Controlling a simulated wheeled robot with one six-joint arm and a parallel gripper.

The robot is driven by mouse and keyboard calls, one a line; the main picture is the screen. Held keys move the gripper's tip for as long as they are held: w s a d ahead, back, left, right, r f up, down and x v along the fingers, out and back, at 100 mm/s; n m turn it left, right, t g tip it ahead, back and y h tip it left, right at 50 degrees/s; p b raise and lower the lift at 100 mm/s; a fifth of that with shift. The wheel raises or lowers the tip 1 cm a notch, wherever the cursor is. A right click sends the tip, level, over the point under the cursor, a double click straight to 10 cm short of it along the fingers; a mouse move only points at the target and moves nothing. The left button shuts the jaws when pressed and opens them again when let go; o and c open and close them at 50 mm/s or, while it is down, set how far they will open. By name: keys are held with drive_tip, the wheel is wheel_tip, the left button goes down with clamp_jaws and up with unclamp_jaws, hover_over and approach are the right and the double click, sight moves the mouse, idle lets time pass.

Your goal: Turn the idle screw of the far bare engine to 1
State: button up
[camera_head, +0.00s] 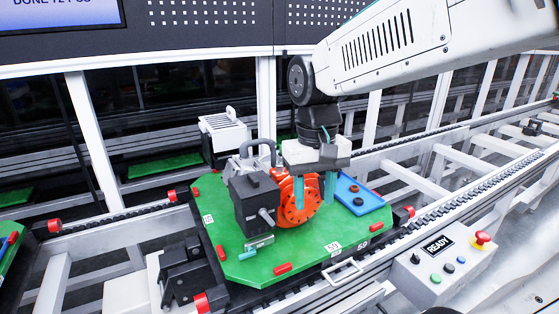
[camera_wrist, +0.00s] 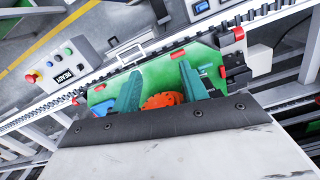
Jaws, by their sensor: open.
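An engine stands on a green pallet (camera_head: 225,255) on the conveyor. It has a black box (camera_head: 253,203) with a short shaft, an orange disc (camera_head: 301,203) with holes, and a grey part behind. I cannot make out an idle screw or a dial. My gripper (camera_head: 313,188) points down at the orange disc, its two teal fingers apart and nothing visibly held. In the wrist view the teal fingers (camera_wrist: 161,88) stand on either side of the orange disc (camera_wrist: 162,101). I cannot tell whether they touch it. The gripper hides part of the engine.
A blue tray (camera_head: 359,197) with dark round parts lies on the pallet's right side. Red pegs sit around the pallet's edge. A control box (camera_head: 440,262) with a READY display and red button stands at front right. A white vented box (camera_head: 225,132) stands behind the conveyor.

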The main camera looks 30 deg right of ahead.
sight(279, 164)
drive_tip(key=w+d+m, duration=0.1)
drive_tip(key=w+m, duration=0.2)
drive_tip(key=w, duration=0.4)
drive_tip(key=w+d+m, duration=0.2)
drive_tip(key=w+m, duration=0.1)
drive_tip(key=w, duration=0.5)
drive_tip(key=w+d+m, duration=0.2)
drive_tip(key=w+m, duration=0.1)
drive_tip(key=w, duration=0.4)
drive_tip(key=shift+w+r, duration=0.15)
drive_tip(key=shift+r, duration=0.25)
drive_tip(key=r+m, duration=0.1)
drive_tip(key=w+r+m, duration=0.1)
drive_tip(key=shift+w+r+m+t, duration=0.15)
drive_tip(key=shift+w+m+t, duration=0.1)
drive_tip(key=shift+m+t, duration=0.05)
drive_tip(key=shift+f+m, duration=0.3)
drive_tip(key=shift+m, duration=0.2)
wheel_tip(279, 164, down, 7)
drive_tip(key=shift+f, duration=0.2)
clamp_jaws()
